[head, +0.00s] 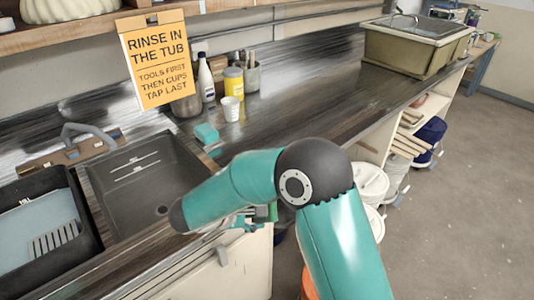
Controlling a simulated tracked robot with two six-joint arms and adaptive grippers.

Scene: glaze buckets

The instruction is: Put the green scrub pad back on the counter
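A teal-green block (206,133) lies on the dark counter (290,112), behind the right rear corner of the sink (150,182); it may be the scrub pad. My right arm rises from the bottom of the head view and bends left over the counter's front edge. My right gripper (238,222) shows only in part below the forearm, by the front edge right of the sink. A small dark green patch shows there too; I cannot tell whether it is a held pad or part of the arm. The fingertips are hidden. My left gripper is out of view.
A white cup (231,108), a yellow-labelled tin (234,82) and a white bottle (206,80) stand at the back. A black tub (43,232) is left of the sink. A large tub (416,48) stands far right. The counter between is clear. Buckets (369,183) stand below.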

